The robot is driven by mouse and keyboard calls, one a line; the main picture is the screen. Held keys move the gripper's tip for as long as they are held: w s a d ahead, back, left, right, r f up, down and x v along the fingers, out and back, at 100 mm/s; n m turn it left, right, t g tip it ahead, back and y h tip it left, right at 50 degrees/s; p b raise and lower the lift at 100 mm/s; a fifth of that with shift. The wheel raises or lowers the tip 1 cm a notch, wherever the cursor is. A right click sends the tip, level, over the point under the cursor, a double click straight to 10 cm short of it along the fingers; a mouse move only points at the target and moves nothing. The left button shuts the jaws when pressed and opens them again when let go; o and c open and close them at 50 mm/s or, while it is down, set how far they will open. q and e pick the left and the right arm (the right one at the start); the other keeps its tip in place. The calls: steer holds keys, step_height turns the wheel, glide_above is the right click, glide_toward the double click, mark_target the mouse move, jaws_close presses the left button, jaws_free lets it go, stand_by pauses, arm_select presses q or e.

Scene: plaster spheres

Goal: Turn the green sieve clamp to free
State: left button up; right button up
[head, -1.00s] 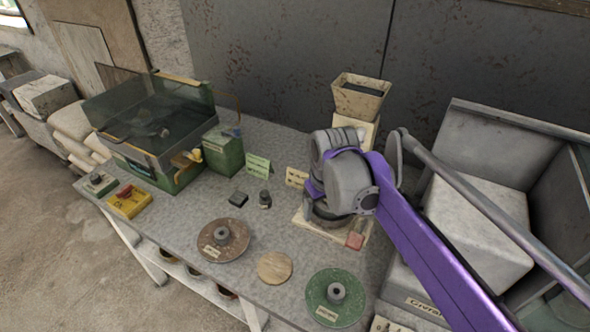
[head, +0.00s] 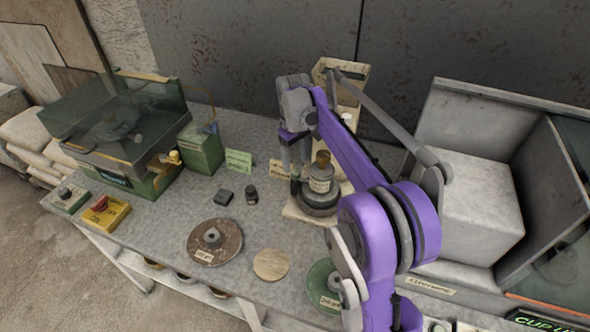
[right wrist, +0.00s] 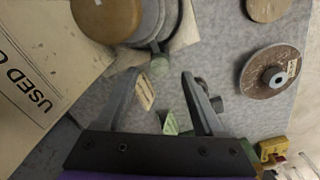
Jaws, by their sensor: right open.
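The sieve clamp is a small green knob (right wrist: 160,66) at the end of a short dark lever on the side of a round metal device (head: 320,196). The device has a stubby bottle-like top and stands on a pale base. My right gripper (head: 294,168) points down at the device's left side. In the right wrist view its two fingers (right wrist: 161,78) are apart, with the green knob just beyond and between the tips. No contact shows. In the head view the clamp is small and partly hidden by the fingers. My left gripper is out of view.
A green glass-lidded machine (head: 125,135) stands at the left. A brown disc (head: 214,241), a wooden disc (head: 271,264) and a green disc (head: 322,285) lie in front. A label card (head: 281,169) stands behind the gripper. A grey hood (head: 470,205) is at the right.

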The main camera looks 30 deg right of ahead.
mark_target(296, 171)
steer(key=shift+f, duration=2.2)
steer(key=shift+c, duration=0.2)
jaws_close()
